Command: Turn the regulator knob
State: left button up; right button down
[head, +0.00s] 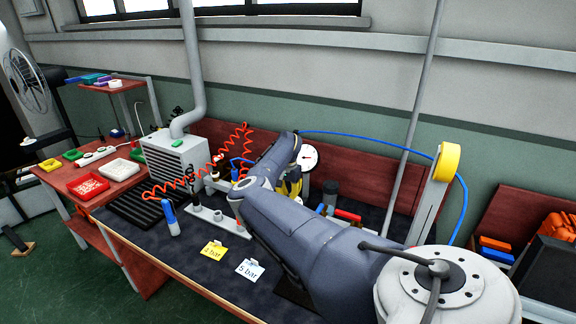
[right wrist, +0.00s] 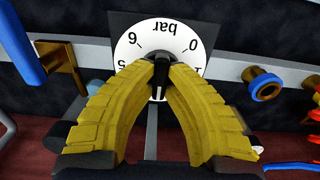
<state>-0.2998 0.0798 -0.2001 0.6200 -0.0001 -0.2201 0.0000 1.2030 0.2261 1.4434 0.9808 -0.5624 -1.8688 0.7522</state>
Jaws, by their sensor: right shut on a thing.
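The regulator's round white gauge (head: 310,157) stands at the back of the bench beside my right gripper. In the right wrist view the gauge dial (right wrist: 130,48) appears upside down, with "bar", 0, 5 and 6 readable. The black regulator knob (right wrist: 161,72) is between the yellow fingertips of my right gripper (right wrist: 160,68), in front of the dial. My right gripper is shut on it. The fingers hide the knob's sides and part of the dial, and I cannot make out the needle's reading. In the head view my right arm hides the knob. My left gripper is not in view.
A yellow card (head: 214,251) and a white "5 bar" card (head: 250,269) stand on the bench front. A blue-handled tool (head: 170,219) stands left, near a red coiled hose (head: 178,184). A brass fitting with a blue ring (right wrist: 265,86) sits beside the gauge.

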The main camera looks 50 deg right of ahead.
dwell(0.3)
jog(key=c, duration=1.4)
grip_release()
notch_tip(320, 180, up, 12)
